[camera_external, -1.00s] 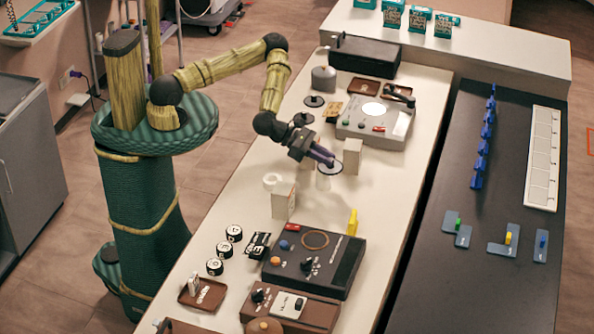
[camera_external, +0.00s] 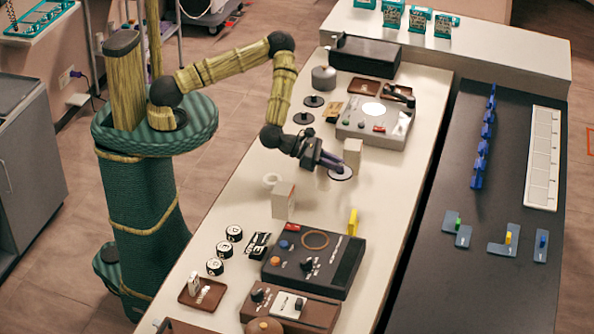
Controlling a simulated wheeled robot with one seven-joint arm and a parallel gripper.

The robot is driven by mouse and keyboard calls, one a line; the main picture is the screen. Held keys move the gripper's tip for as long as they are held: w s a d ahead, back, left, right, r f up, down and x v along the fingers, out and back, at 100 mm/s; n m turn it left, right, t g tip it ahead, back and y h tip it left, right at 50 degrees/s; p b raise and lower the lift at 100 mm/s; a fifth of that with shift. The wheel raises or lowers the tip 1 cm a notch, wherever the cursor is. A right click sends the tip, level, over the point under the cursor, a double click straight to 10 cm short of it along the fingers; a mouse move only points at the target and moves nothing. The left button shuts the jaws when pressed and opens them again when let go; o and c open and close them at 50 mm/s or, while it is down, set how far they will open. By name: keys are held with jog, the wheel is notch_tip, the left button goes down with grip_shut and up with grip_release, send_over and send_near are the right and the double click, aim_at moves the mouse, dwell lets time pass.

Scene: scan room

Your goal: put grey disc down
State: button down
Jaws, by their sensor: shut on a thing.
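The grey disc (camera_external: 341,174), round with a dark rim and a pale middle, is at the tips of my gripper (camera_external: 336,163). My gripper has purple fingers, points down and to the right, and is shut on the disc. The fingers cover the disc's upper part. The disc lies flat over the white bench (camera_external: 345,230), very low. I cannot tell whether it touches the bench top.
A cream block (camera_external: 352,151) stands just behind the disc, and another block (camera_external: 283,200) to its front left, near a white ring (camera_external: 272,179). Dark knobbed discs (camera_external: 303,118) are behind my gripper. A grey device (camera_external: 375,127) stands farther back.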

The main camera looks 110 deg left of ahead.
aim_at(345, 172)
jog(key=w+y, duration=0.1)
jog(key=w+n, duration=0.1)
jog(key=w+f+n+y, duration=0.1)
jog(key=shift+a+g+y, duration=0.3)
jog(key=shift+a+g, duration=0.05)
jog(key=shift+g, duration=0.05)
jog(key=shift+w+a+r+n+g+y, duration=0.2)
jog(key=shift+w+r+n+g+y, duration=0.3)
jog(key=shift+w+n+y, duration=0.45)
jog(key=w+r+n+g+y, duration=0.2)
jog(key=w+r+n+y, duration=0.1)
jog(key=r, duration=0.4)
notch_tip(345, 172, down, 6)
jog(key=shift+d+f, duration=0.15)
jog(key=shift+f, duration=0.05)
jog(key=shift+w+h, duration=0.1)
jog(key=shift+h, duration=0.15)
jog(key=shift+f+p, duration=0.4)
jog(key=shift+f, duration=2.55)
